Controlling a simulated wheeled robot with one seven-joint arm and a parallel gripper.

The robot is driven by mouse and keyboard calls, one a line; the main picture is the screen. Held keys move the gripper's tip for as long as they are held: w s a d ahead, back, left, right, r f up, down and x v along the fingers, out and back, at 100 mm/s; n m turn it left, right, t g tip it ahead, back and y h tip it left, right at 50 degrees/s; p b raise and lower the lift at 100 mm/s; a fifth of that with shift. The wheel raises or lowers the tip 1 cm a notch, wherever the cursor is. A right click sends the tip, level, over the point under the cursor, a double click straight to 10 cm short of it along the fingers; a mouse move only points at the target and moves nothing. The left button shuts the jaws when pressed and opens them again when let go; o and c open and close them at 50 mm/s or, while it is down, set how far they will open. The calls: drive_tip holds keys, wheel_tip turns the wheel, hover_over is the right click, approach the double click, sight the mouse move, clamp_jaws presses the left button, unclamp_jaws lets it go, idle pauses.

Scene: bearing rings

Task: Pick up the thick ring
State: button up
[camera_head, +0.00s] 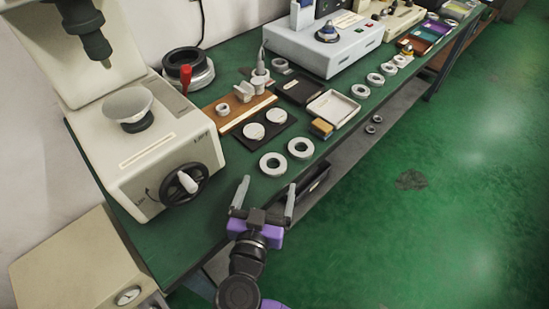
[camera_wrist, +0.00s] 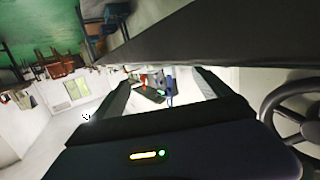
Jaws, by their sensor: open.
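Two pale metal rings lie flat near the bench's front edge in the head view: a left ring (camera_head: 273,164) and a right ring (camera_head: 300,147). More rings lie farther along the bench, among them one ring (camera_head: 360,91) and another ring (camera_head: 375,79). I cannot tell from these views which ring is the thick one. My gripper (camera_head: 266,189) is open and empty, its two fingers spread, on the near side of the left ring and apart from it. In the wrist view my gripper (camera_wrist: 160,82) shows no ring between its fingers.
A beige testing machine (camera_head: 160,155) with a black handwheel (camera_head: 184,184) stands left of my gripper.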

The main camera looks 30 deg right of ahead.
sight(272, 168)
drive_tip(key=p+x, duration=0.1)
drive_tip(key=x, duration=0.5)
drive_tip(key=shift+w+f, duration=0.2)
drive_tip(key=shift+w, duration=0.2)
drive_tip(key=shift+r, duration=0.1)
drive_tip(key=c, duration=1.9)
